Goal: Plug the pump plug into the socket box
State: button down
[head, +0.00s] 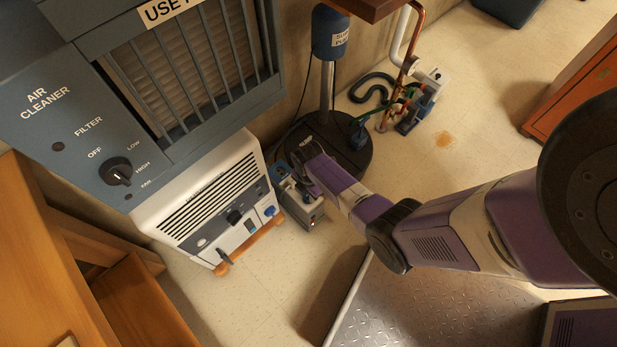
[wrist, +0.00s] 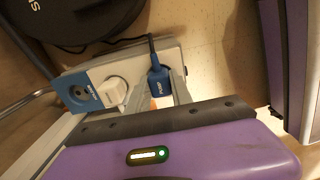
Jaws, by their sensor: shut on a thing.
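The socket box (wrist: 66,78) is a pale grey bar beside and below the plug. It has a blue socket plate (wrist: 77,93) with an empty round outlet at its left, then a white plug (wrist: 112,92) seated in it. In the head view my gripper (head: 302,180) is over the socket box (head: 306,214). The plug's prongs are hidden, and I cannot tell whether it touches the box.
The sump pump (head: 331,35) stands on a round black base (head: 345,165) behind the box. A white heater-like unit (head: 205,205) is close on the left, under the air cleaner (head: 75,125). Copper pipes (head: 408,68) rise behind. A metal tread plate (head: 430,310) lies at front right.

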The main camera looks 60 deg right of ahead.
jog(key=shift+r, duration=0.1)
jog(key=c, duration=1.1)
grip_release()
jog(key=shift+o, duration=0.7)
jog(key=o, duration=0.4)
jog(key=shift+r, duration=0.1)
jog(key=shift+r+p, duration=3.4)
jog(key=shift+p, duration=0.25)
